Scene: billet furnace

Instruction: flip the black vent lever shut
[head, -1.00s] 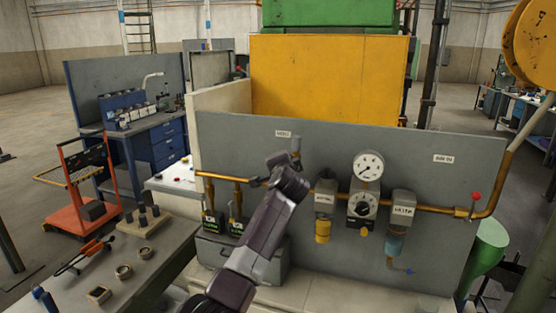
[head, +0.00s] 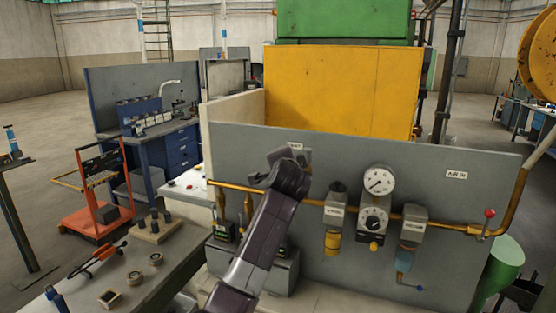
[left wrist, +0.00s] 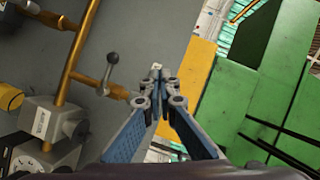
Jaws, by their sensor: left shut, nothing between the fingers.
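The vent lever (left wrist: 112,62), a dark grey stick with a round knob, sits on a copper pipe branch in the left wrist view. It stands out sideways from the branch. In the head view my arm hides it, below a small label. My left gripper (left wrist: 157,76) is shut and empty, just right of the lever and apart from it in the left wrist view. In the head view the gripper (head: 303,156) is mostly hidden behind my wrist, in front of the grey panel (head: 455,215). My right gripper is not in view.
A copper pipe (head: 455,226) runs along the panel with a gauge (head: 378,181), a regulator (head: 373,220) and a red-knobbed valve (head: 489,213). A grey box (head: 285,272) stands below my arm. A workbench (head: 160,275) with loose parts is at left.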

